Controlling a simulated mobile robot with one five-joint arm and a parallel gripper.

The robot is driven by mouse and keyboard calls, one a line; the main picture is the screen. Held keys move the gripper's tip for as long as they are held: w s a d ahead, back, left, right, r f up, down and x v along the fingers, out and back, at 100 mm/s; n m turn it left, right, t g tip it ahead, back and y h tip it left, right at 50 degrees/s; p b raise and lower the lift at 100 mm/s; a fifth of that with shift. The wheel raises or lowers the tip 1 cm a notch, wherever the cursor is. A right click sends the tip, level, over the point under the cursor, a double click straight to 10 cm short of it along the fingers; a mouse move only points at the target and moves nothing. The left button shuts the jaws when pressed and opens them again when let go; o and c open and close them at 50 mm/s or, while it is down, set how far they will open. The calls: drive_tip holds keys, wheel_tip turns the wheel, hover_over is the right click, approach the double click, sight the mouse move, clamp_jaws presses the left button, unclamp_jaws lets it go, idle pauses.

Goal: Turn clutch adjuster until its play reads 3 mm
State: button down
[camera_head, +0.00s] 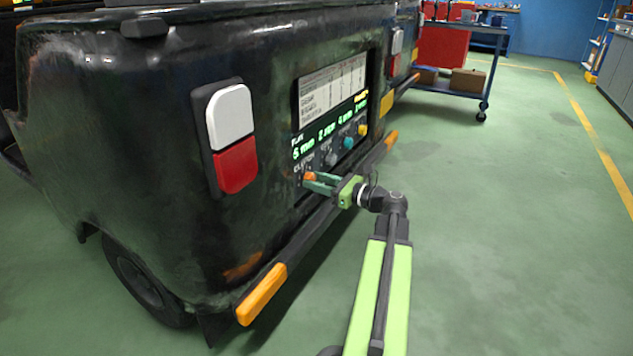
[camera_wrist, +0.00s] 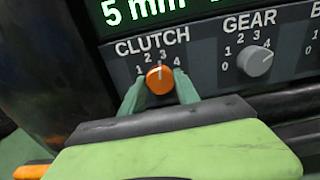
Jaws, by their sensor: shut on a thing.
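The orange clutch adjuster (camera_wrist: 160,81) is a round knob under the CLUTCH label on a dark panel, with a scale around it. Its pale pointer mark faces roughly upward, near 2 to 3; the exact setting is hard to tell. It also shows in the head view (camera_head: 309,176). My gripper (camera_wrist: 161,91) is shut on the knob, with one green finger on each side; the head view also shows it (camera_head: 316,181) reaching the panel from the right. The green display (camera_wrist: 150,12) above CLUTCH reads 5 mm.
A grey GEAR knob (camera_wrist: 255,60) sits right of the clutch knob. The black vehicle rear carries a white and red lamp (camera_head: 233,137) and a bumper with an orange end (camera_head: 262,295). A blue cart (camera_head: 455,92) stands farther back. Green floor at right is open.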

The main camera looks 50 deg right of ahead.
drive_tip(key=n, duration=1.3)
drive_tip(key=shift+n, duration=0.3)
idle(0.5)
drive_tip(key=c, duration=0.9)
unclamp_jaws()
drive_tip(key=v, duration=1.7)
drive_tip(key=shift+s, duration=0.2)
drive_tip(key=shift+f, duration=0.1)
